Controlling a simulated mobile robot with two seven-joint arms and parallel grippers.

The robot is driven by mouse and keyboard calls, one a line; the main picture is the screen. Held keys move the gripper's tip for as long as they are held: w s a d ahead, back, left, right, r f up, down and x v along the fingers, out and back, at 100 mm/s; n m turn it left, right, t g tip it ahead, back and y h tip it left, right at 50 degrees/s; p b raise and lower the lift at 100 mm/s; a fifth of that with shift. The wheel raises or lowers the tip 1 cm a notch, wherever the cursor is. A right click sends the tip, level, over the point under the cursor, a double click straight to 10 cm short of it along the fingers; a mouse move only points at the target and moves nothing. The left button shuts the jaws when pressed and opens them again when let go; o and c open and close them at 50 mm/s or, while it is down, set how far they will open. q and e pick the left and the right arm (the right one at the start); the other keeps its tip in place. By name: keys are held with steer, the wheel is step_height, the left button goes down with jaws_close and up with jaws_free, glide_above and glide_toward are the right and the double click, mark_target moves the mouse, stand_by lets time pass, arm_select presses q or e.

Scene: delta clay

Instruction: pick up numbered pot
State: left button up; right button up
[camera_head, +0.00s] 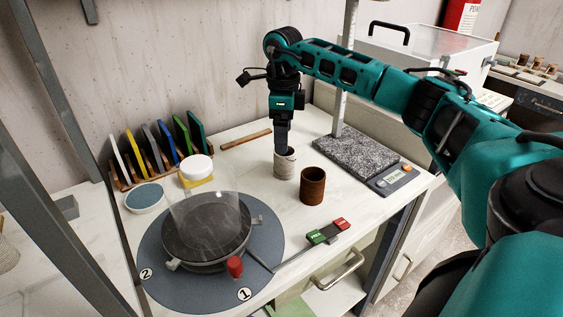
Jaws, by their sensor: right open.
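My right gripper (282,145) points straight down at a small whitish pot (285,166) on the white bench top. The fingertips are at the pot's mouth and overlap its rim in the picture. I cannot tell whether a finger is inside the pot or touching it. The pot stands upright. A rust-brown pot (313,188) stands upright just to its right and nearer, apart from the gripper. I cannot read a number on either pot. My left gripper is not in view.
A round grey mat (160,285) marked 1 and 2 bears a dark disc (207,228) under a clear shield. A tool (328,232) with green and red ends lies beside it. Behind the pots stand a granite slab (355,155) and a post. Coloured tiles (160,147) stand in a rack at left.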

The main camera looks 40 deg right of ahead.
mark_target(285, 162)
steer(key=f, duration=0.9)
steer(key=shift+s+d+f, duration=0.1)
steer(key=shift+d, duration=0.1)
steer(key=shift+c, duration=0.2)
steer(key=c, duration=1.1)
